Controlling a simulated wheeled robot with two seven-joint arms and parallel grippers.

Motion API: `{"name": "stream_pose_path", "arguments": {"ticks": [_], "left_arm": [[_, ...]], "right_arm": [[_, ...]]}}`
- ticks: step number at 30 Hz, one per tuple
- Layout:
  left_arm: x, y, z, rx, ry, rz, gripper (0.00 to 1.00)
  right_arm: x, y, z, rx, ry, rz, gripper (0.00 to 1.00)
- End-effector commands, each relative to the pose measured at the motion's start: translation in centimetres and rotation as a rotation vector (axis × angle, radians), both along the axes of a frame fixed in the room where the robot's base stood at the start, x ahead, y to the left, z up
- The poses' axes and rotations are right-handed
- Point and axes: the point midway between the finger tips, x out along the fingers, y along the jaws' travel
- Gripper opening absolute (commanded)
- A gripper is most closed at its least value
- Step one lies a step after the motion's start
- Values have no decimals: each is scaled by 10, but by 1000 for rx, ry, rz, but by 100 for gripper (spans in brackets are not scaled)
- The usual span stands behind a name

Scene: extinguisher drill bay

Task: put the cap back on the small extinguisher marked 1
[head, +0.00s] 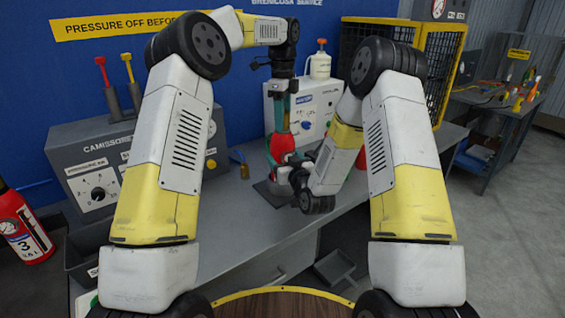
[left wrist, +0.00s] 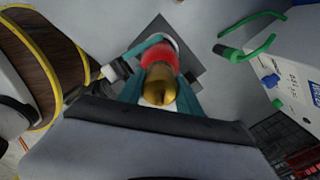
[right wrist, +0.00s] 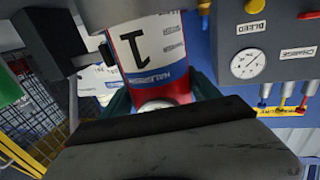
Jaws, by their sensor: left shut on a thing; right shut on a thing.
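The small extinguisher (head: 281,146) is a slim red cylinder upright over a dark square plate on the bench. Its white label (right wrist: 152,42) with a black 1 shows in the right wrist view. My right gripper (right wrist: 162,96) is shut around its red body. The brass cap (left wrist: 159,84) has a tapered top and sits between the teal fingers of my left gripper (left wrist: 158,98), shut on it from above. In the left wrist view the cap lines up over the red body. My left gripper (head: 281,108) hides their joint, so I cannot tell whether it is seated.
A grey pressure console (head: 95,165) stands left and a white box with a blue knob (head: 312,105) stands behind. A red extinguisher marked 3 (head: 22,232) is far left. The bench front (head: 235,235) is clear.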

Motion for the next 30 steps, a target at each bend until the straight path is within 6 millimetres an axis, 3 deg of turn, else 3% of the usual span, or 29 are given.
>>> {"name": "stream_pose_path", "arguments": {"ticks": [7,12,13,16,25,30], "left_arm": [[1,1,-1,-1,-4,-498,0],[1,1,0,0,-4,-524,0],[1,1,0,0,-4,-524,45],[1,1,0,1,-3,-523,63],[0,0,1,0,-1,-523,63],[1,0,19,0,-3,-522,63]], "right_arm": [[0,0,0,-1,0,0,0],[0,0,0,-1,1,0,0],[0,0,0,-1,1,0,0],[0,0,0,-1,1,0,0],[0,0,0,-1,1,0,0],[0,0,0,-1,1,0,0]]}}
